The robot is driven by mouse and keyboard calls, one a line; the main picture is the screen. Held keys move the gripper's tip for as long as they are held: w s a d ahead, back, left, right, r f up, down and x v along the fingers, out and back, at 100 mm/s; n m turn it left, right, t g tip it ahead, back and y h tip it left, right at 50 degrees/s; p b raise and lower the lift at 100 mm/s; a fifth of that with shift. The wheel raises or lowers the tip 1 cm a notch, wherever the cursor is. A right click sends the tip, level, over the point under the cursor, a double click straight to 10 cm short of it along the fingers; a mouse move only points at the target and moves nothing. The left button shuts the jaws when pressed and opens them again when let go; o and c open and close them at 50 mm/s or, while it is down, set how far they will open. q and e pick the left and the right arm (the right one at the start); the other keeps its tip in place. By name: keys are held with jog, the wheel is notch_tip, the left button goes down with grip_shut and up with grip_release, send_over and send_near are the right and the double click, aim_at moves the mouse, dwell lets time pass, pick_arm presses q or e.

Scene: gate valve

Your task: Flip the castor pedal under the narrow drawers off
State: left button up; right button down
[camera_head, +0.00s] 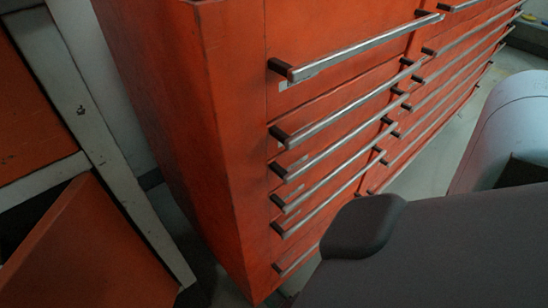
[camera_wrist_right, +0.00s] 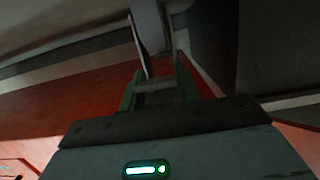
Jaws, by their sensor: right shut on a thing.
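The orange drawer cabinet (camera_head: 225,120) fills the middle of the head view, with long metal bar handles on its drawers. Its underside and castors are hidden there. In the right wrist view, my right gripper (camera_wrist_right: 157,84) has green-edged fingers shut on a small grey metal part, which looks like the castor pedal (camera_wrist_right: 153,86). A pale grey rounded part, likely the castor (camera_wrist_right: 151,27), stands just beyond the fingertips. The view is dim, so the pedal's tilt cannot be told. My left gripper is in neither view.
An orange panel in a pale frame (camera_head: 98,155) stands left of the cabinet, with a narrow gap between. An orange surface (camera_wrist_right: 75,100) lies close around the right gripper in the wrist view. Some pale floor (camera_head: 430,165) shows right of the cabinet.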

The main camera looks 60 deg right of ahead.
jog(key=shift+w+r+g+p, duration=0.1)
jog(key=shift+r+g+p, duration=0.75)
jog(key=shift+p, duration=0.85)
jog(key=shift+f+g+y+p, duration=0.2)
jog(key=shift+g+y+p, duration=0.3)
jog(key=shift+g+p, duration=0.4)
jog(key=c, duration=1)
grip_release()
